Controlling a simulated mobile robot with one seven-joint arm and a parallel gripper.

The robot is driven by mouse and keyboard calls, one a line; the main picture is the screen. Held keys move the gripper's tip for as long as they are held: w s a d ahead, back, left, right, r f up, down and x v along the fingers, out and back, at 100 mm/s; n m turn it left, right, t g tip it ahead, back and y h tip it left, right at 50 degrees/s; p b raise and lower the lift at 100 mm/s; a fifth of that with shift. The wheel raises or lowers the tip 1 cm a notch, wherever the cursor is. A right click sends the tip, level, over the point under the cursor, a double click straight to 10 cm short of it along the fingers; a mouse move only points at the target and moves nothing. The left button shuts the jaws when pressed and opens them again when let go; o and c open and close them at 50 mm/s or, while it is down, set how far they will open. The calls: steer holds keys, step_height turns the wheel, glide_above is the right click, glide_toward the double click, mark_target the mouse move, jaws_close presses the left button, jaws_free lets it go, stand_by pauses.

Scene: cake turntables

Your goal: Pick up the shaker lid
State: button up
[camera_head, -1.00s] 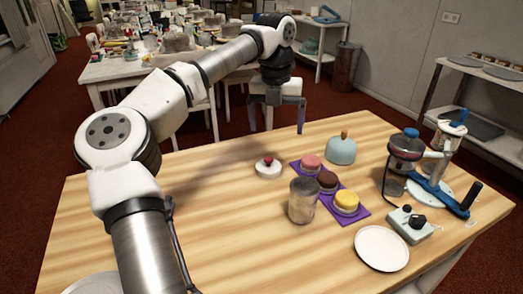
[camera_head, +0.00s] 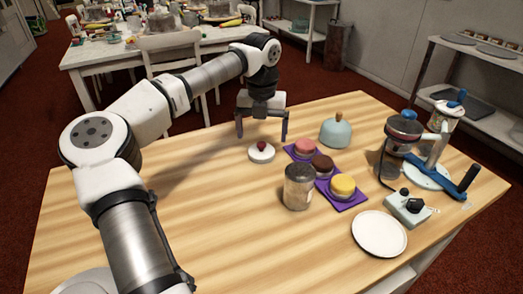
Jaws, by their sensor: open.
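My gripper (camera_head: 262,138) is open and empty, pointing down, with one finger to each side of the lid in the picture. The fingertips look slightly above or behind the lid; the exact depth cannot be told.
Pink (camera_head: 305,146), brown (camera_head: 322,162) and yellow (camera_head: 343,185) topped round pieces sit on purple mats. A pale blue dome (camera_head: 335,130) stands behind them. A white plate (camera_head: 379,234) and a blue-handled device (camera_head: 440,172) are at the right. The table's left half is clear.

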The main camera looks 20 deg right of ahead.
mark_target(262, 142)
step_height(262, 142, down, 4)
steer(key=shift+s+f, duration=0.15)
steer(key=shift+f, duration=0.1)
steer(key=c, duration=1)
